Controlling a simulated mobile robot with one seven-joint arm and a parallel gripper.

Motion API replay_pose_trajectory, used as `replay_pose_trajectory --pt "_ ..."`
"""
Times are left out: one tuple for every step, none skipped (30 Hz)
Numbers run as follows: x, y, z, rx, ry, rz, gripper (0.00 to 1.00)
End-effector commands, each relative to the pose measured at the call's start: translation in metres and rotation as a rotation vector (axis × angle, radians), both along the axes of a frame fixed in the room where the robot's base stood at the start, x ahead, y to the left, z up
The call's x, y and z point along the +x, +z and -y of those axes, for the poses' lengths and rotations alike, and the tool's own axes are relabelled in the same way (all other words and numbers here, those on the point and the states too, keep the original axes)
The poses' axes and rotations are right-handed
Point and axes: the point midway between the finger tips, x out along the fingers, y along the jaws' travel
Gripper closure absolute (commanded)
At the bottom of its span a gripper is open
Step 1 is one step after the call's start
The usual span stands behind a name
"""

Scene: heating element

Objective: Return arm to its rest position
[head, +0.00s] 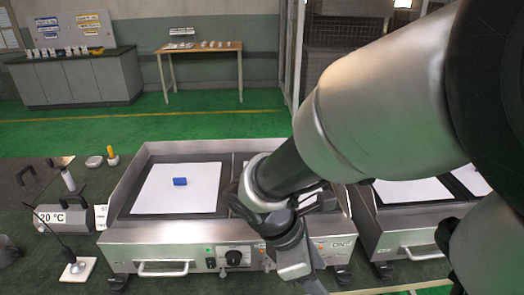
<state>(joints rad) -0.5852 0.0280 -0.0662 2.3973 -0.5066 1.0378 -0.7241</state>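My arm reaches in from the right of the head view and crosses in front of the middle of the bench. My gripper (300,262) is at the lower centre, in front of the steel heating unit (165,243). Its fingers are partly cut off and too unclear to tell whether they are open or shut. A small blue block (180,181) lies on the white sheet (150,201) on the unit's left plate, apart from my gripper. My arm hides much of the unit's right plate.
A second steel unit (408,238) with white sheets stands at the right. A grey box reading 20 °C (62,219), a thin probe on a white base (78,269) and small items stand at the left. A wooden table (205,48) and a cabinet (75,80) are far back across green floor.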

Motion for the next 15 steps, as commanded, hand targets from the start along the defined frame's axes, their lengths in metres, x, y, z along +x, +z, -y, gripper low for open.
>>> replay_pose_trajectory --pt "-0.001 0.016 0.006 0.086 -0.159 0.095 0.45" --pt "-0.002 0.023 0.008 0.133 -0.255 0.146 0.45" --pt "-0.003 0.034 0.01 0.198 -0.381 0.215 0.45" --pt "-0.004 0.042 0.012 0.244 -0.473 0.264 0.45" --pt "-0.005 0.05 0.013 0.288 -0.559 0.309 0.45" --pt "-0.006 0.059 0.015 0.341 -0.666 0.365 0.45" --pt "-0.006 0.066 0.016 0.379 -0.738 0.404 0.45" --pt "-0.007 0.073 0.018 0.414 -0.805 0.44 0.45" --pt "-0.007 0.081 0.019 0.456 -0.888 0.483 0.45" --pt "-0.008 0.087 0.02 0.486 -0.945 0.513 0.45" --pt "-0.008 0.092 0.021 0.517 -0.999 0.54 0.45" --pt "-0.009 0.099 0.023 0.554 -1.065 0.577 0.45" --pt "-0.009 0.104 0.024 0.58 -1.113 0.602 0.45" --pt "-0.01 0.11 0.025 0.608 -1.158 0.627 0.45" --pt "-0.011 0.116 0.026 0.641 -1.216 0.658 0.45"
